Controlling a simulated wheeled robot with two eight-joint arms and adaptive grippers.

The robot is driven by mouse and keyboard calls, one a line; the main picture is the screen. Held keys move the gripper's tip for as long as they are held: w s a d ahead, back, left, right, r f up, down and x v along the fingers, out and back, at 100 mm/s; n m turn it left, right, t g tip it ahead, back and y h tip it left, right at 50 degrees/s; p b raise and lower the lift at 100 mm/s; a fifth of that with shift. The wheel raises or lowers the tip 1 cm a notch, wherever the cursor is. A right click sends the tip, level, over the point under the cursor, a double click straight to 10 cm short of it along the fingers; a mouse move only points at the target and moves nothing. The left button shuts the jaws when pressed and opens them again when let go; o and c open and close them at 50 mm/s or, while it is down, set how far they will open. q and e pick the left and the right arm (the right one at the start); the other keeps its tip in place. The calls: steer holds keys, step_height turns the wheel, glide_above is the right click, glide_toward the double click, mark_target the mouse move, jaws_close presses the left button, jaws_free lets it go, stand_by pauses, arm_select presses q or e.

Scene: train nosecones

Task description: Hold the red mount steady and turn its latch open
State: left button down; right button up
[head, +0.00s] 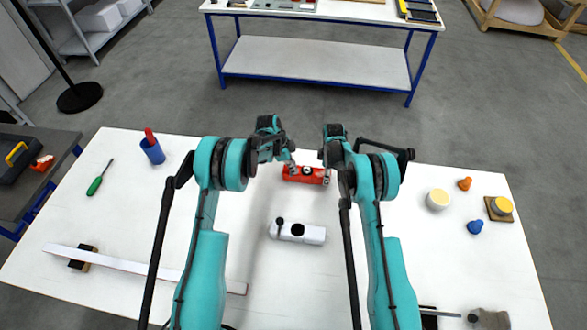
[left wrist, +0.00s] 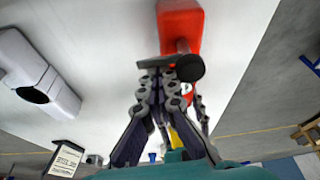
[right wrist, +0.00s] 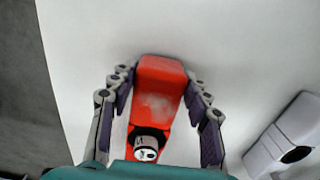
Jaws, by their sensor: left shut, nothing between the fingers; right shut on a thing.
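The red mount (head: 292,174) lies on the white table between my two grippers. In the right wrist view the fingers of my right gripper (right wrist: 157,78) are closed on both sides of the red mount (right wrist: 160,105). A dark round part with a white face (right wrist: 148,152) shows at its near end. In the left wrist view the dark latch (left wrist: 188,68) crosses the end of the red mount (left wrist: 181,22). My left gripper (left wrist: 168,82) is shut and empty, its tips right at the latch; whether they touch it I cannot tell. The fingers hide part of the mount.
A white mount (head: 312,235) with a dark lever lies nearer on the table. A blue cup (head: 153,152), a green screwdriver (head: 97,182) and a long white bar (head: 130,265) are on the left. A cream cylinder (head: 438,200) and small orange and blue pieces are on the right.

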arm_select(q)
steer(key=shift+w, duration=0.75)
steer(key=shift+d, duration=0.25)
steer(key=d, duration=0.2)
steer(key=shift+s+d, duration=0.1)
steer(key=shift+d, duration=0.25)
steer(key=shift+d+r, duration=0.2)
steer(key=shift+r, duration=0.4)
steer(key=s+v, duration=0.2)
steer(key=v, duration=0.6)
steer(key=x, duration=1)
steer(key=a, duration=0.4)
steer(key=shift+w+a+r, duration=0.1)
steer(key=shift+r, duration=0.15)
